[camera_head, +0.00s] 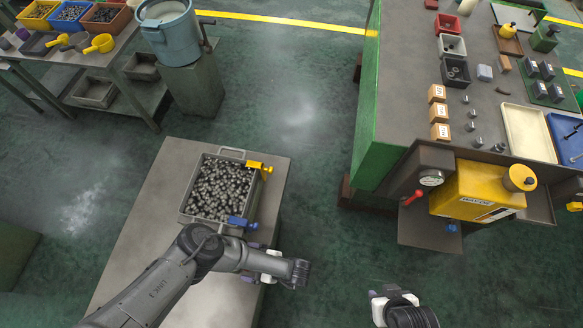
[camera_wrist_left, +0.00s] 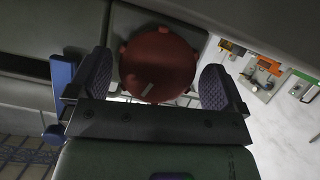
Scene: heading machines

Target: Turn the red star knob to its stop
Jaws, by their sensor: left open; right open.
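The red star knob (camera_wrist_left: 158,58) shows in the left wrist view as a round, lobed red cap with a small pale mark on its face. My left gripper (camera_wrist_left: 157,78) is open, with one dark padded finger on each side of the knob; I cannot tell whether either pad touches it. In the head view my left arm reaches over the front of the grey table, and the knob is not visible there. My right gripper (camera_head: 379,299) is at the bottom of the head view, open, over the green floor and away from the table.
A bin of metal parts (camera_head: 188,209) stands on the grey table (camera_head: 137,250), with a yellow clamp (camera_head: 259,167) and a blue clamp (camera_head: 240,221). A yellow machine (camera_head: 470,191) with a red-handled lever (camera_head: 412,197) is at right. Open floor lies between.

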